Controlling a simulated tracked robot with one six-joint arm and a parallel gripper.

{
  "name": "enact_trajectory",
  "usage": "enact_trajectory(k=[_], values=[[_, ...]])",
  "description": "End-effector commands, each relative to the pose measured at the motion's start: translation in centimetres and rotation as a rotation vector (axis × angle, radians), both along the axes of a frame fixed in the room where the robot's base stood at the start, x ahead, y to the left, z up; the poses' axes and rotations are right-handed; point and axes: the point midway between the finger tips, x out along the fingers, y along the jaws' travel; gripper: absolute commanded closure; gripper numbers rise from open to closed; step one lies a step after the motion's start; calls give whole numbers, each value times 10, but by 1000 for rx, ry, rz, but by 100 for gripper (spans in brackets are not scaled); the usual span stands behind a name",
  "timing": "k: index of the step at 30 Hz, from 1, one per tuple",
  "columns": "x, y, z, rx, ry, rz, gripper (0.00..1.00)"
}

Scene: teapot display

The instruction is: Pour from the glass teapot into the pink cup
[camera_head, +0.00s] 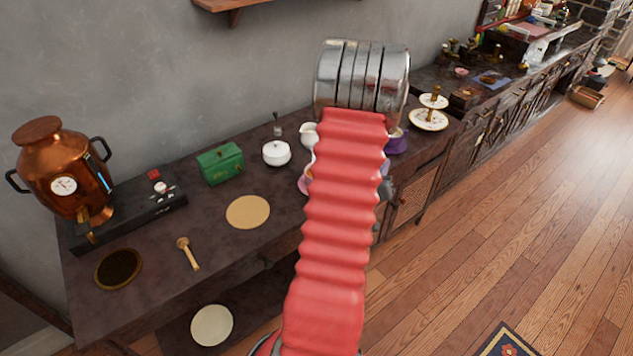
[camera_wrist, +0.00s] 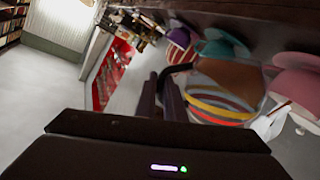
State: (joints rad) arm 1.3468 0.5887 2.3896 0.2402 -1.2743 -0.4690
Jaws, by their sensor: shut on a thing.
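My gripper (camera_wrist: 162,88) is shut on the dark handle of the glass teapot (camera_wrist: 222,95) in the wrist view. The teapot looks clear, with brown and coloured stripes showing through it. The wrist picture is turned and blurred, so I cannot tell its tilt or whether it touches the table. A pink cup (camera_wrist: 296,88) is at the right edge of the wrist view, beyond the teapot. In the head view my red arm hides the gripper and teapot; only a pink edge (camera_head: 304,185) shows left of the arm.
A teal cup (camera_wrist: 222,46) and a purple cup (camera_wrist: 180,38) stand close to the teapot. A white jug (camera_head: 308,134), white lidded bowl (camera_head: 276,153) and green box (camera_head: 221,163) stand left of my arm. A copper urn (camera_head: 70,165) is far left. Open floor lies right.

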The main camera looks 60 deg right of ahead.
Motion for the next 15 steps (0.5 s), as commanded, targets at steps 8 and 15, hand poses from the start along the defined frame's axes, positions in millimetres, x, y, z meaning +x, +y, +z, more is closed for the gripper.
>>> enact_trajectory(k=[8,15], values=[[-17,-1,-22,4,-110,-3,100],[-26,-2,-43,8,-192,-2,100]])
